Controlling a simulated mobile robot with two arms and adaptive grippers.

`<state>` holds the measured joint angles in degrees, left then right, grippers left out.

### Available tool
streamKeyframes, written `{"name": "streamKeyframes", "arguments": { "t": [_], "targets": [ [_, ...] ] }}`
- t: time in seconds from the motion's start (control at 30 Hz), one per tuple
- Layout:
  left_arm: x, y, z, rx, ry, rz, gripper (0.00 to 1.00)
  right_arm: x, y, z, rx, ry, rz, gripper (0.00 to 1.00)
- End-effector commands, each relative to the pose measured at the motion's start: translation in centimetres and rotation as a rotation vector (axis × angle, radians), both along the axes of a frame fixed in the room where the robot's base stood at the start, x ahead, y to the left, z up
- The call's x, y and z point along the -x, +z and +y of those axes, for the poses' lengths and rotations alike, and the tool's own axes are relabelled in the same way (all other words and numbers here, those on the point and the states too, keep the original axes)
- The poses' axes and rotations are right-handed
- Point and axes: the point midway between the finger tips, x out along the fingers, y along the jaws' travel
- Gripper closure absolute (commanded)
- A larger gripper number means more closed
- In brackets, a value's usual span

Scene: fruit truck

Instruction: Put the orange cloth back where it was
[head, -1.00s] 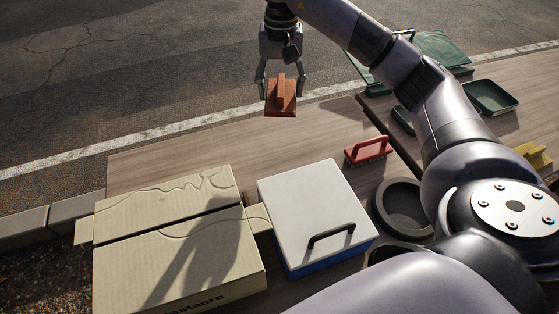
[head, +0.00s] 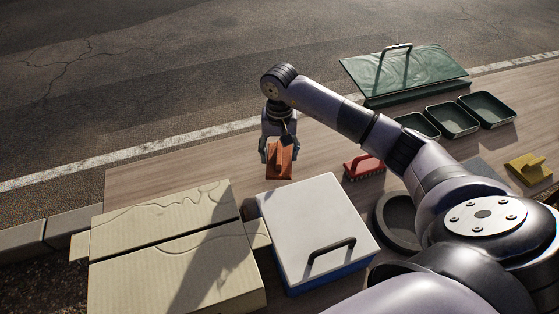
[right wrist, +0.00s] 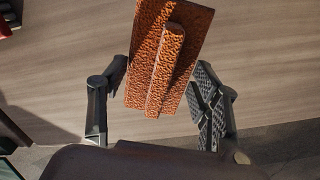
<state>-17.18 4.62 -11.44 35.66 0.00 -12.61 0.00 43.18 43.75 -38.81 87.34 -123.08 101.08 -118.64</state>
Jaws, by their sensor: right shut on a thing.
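The orange cloth (head: 279,162) is a textured, flat rectangle with a raised ridge along its middle. My right gripper (head: 280,150) is shut on it, over the wooden table behind the white-lidded box. In the right wrist view the cloth (right wrist: 163,62) shows between the two fingers, tilted, with the table beyond it. I cannot tell whether its lower edge touches the table. My left gripper is not in view.
A red brush (head: 363,167) lies right of the cloth. The white-lidded box (head: 312,222) and a cardboard box (head: 165,245) stand in front. A round dark bowl (head: 384,215), green trays (head: 452,120) and a yellow ridged piece (head: 528,168) are right. Table left of the cloth is clear.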

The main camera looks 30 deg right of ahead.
Motion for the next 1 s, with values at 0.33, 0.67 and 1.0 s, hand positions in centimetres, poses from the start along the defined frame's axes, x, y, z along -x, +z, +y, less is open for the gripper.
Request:
{"name": "streamKeyframes", "arguments": {
  "t": [0.33, 0.67, 1.0],
  "targets": [
    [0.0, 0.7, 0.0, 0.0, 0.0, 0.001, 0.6, 0.1, -4.1, 0.0, 0.0, 0.0, 0.002, 0.64],
    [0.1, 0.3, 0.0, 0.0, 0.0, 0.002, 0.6, 0.0, -4.6, -0.1, 0.001, 0.0, 0.0, 0.64],
    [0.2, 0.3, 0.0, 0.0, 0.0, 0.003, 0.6, 0.0, -4.6, 0.0, 0.001, 0.0, 0.001, 0.23]
  ]
}}
